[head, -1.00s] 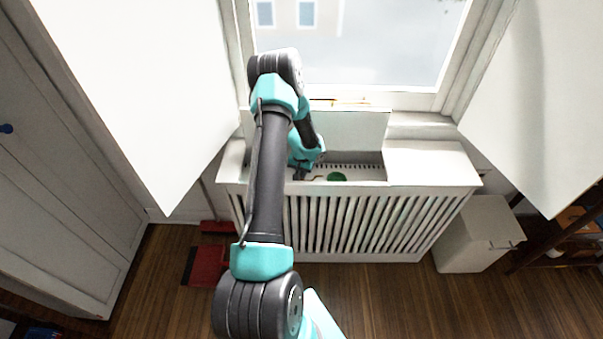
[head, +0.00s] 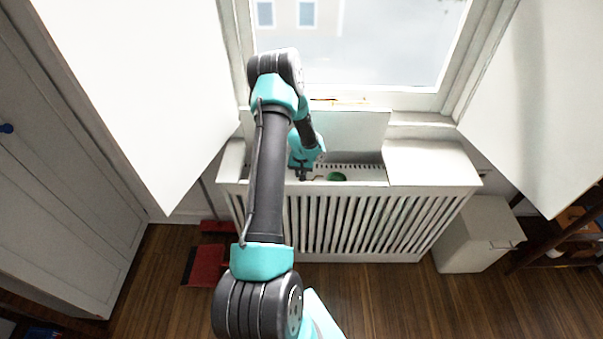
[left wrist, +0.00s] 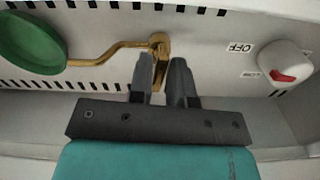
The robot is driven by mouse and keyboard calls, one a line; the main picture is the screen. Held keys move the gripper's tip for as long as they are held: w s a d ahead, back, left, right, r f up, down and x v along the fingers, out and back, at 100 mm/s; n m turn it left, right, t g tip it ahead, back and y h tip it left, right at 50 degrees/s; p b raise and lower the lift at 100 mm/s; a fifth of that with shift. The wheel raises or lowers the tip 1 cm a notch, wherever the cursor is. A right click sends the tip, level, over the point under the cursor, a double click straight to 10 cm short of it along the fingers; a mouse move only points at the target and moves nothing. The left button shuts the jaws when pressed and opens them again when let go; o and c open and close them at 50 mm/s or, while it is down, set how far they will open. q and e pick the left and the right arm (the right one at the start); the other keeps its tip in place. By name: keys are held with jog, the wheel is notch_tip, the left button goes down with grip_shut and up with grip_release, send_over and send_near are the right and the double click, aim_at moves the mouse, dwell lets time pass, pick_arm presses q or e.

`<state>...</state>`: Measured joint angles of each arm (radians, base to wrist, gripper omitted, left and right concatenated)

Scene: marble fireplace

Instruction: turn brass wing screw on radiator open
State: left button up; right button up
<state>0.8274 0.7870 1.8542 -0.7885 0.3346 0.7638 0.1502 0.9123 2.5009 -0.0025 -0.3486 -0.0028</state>
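The brass wing screw (left wrist: 159,42) is in the left wrist view, at the right end of a bent brass pipe on the pale radiator panel. My left gripper (left wrist: 162,72) has its two dark fingers on either side of the brass, with a narrow gap between them. I cannot tell whether both fingers press on it. The fingers hide part of the screw. In the head view my left gripper (head: 303,175) reaches into the opening in the top of the white radiator cover (head: 350,222). The screw is too small to make out there. My right gripper is not in view.
A green round handle (left wrist: 30,42) is at the pipe's left end; it also shows in the head view (head: 337,177). A white knob with a red mark (left wrist: 285,62) and an OFF label are to the right. The opening's walls are close around the gripper. A white bin (head: 480,235) stands right.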

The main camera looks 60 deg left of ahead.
pick_arm(q)
jog(key=o, duration=0.3)
notch_tip(320, 180, up, 17)
jog(key=shift+r, duration=0.2)
dwell(0.6)
dwell(0.3)
jog(key=w+d+f, duration=0.1)
jog(key=d+f, duration=0.1)
jog(key=d, duration=0.2)
jog(key=w+d+f+m+h, duration=0.1)
jog(key=w+d+f, duration=0.1)
jog(key=d, duration=0.2)
jog(key=w+d+f+m, duration=0.1)
jog(key=d+f, duration=0.2)
jog(key=d, duration=0.1)
jog(key=shift+w+d+t+h, duration=0.15)
jog(key=shift+d+t+h, duration=0.15)
jog(key=shift+t, duration=0.1)
jog(key=d+f+m+h, duration=0.15)
jog(key=d+f, duration=0.35)
jog(key=d, duration=0.9)
jog(key=s+d+f+m, duration=0.2)
jog(key=s+d, duration=0.2)
jog(key=d, duration=0.5)
jog(key=s+d+f+m, duration=0.2)
jog(key=s+d, duration=0.3)
jog(key=d, duration=0.4)
jog(key=shift+d+f+h, duration=0.15)
jog(key=shift+d+h, duration=0.1)
jog(key=shift+h, duration=0.1)
